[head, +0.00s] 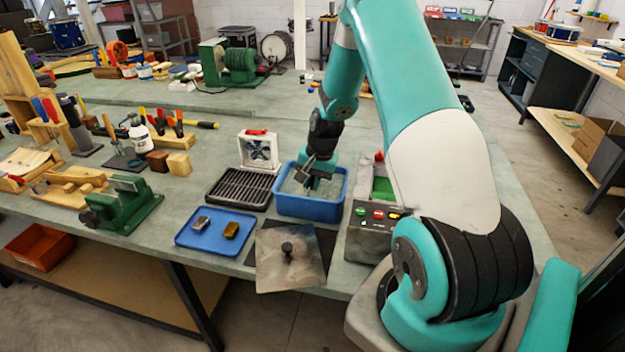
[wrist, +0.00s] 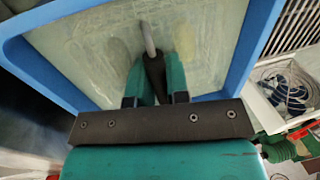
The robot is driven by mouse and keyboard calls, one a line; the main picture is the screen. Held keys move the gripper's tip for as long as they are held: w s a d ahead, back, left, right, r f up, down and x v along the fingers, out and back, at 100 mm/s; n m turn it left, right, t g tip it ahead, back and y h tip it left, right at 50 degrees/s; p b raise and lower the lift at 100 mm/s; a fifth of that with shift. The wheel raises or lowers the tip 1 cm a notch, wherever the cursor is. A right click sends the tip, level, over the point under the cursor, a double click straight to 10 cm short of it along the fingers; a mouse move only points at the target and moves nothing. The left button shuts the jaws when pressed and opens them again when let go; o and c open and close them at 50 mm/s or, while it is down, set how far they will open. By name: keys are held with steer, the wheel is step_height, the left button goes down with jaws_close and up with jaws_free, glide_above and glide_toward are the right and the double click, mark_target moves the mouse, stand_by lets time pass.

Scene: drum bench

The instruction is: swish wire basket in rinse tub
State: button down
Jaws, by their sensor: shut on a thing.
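The blue rinse tub (head: 312,208) stands on the bench and holds pale, cloudy liquid. Its blue rim (wrist: 243,62) frames the wrist view. My gripper (head: 316,178) points down into the tub. In the wrist view my gripper (wrist: 154,75) is shut on the dark grip of the wire basket's handle, and a grey metal rod (wrist: 148,38) runs on from it into the tub. The basket's body cannot be made out; the liquid and the gripper hide it.
A blue tray (head: 196,240), a knobbed metal plate (head: 275,272) and a control box with coloured buttons (head: 366,240) crowd the front and right.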

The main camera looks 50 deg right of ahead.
steer(key=shift+r+p, duration=0.9)
steer(key=shift+r, duration=0.25)
steer(key=shift+f+b, duration=0.7)
steer(key=shift+f, duration=0.45)
steer(key=shift+r, duration=0.15)
steer(key=shift+r+p, duration=0.85)
steer(key=shift+r, duration=0.15)
steer(key=shift+f+b, duration=0.75)
steer(key=shift+f, duration=0.4)
steer(key=shift+r, duration=0.1)
